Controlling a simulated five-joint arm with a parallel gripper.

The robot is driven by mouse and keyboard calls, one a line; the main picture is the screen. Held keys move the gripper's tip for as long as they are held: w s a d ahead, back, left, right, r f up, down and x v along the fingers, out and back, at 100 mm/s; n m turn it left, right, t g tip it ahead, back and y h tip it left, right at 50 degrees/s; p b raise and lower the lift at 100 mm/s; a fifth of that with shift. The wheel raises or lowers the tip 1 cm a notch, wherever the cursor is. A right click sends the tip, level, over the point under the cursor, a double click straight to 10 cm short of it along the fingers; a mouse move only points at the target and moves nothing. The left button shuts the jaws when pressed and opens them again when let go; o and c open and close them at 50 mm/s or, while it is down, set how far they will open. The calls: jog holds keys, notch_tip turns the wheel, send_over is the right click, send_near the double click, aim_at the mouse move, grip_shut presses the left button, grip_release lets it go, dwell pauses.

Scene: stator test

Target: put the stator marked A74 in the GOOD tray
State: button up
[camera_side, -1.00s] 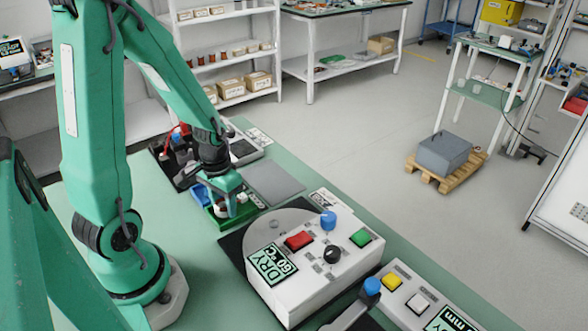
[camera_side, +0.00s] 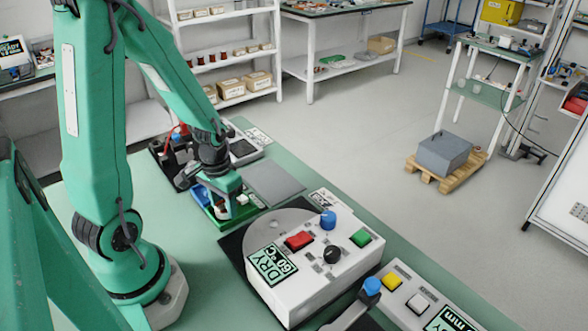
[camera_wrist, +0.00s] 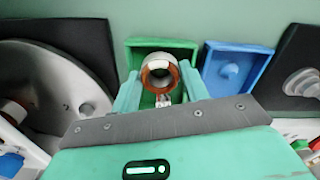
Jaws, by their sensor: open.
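A ring-shaped stator (camera_wrist: 160,74) with a copper-coloured winding and a pale rim shows in the wrist view at the green tray (camera_wrist: 133,53). No mark on it can be read. My gripper (camera_wrist: 161,88) is open, with one finger on each side of the stator; I cannot tell whether either touches it. In the side view my gripper (camera_side: 227,206) is low over the green tray (camera_side: 212,218) and hides part of it. The blue tray (camera_wrist: 237,68) is to the right of the green one in the wrist view, with a blue peg in its middle.
A white machine (camera_side: 310,285) marked DRY 60 °C, with coloured buttons and a round plate, stands close in front of the trays. The round plate (camera_wrist: 60,75) fills the left of the wrist view. A flat grey plate (camera_side: 273,182) lies behind the trays.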

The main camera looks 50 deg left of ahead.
jog(key=shift+o, duration=0.6)
jog(key=shift+w+r, duration=0.1)
jog(key=shift+r, duration=0.5)
notch_tip(320, 180, up, 6)
jog(key=shift+r, duration=0.15)
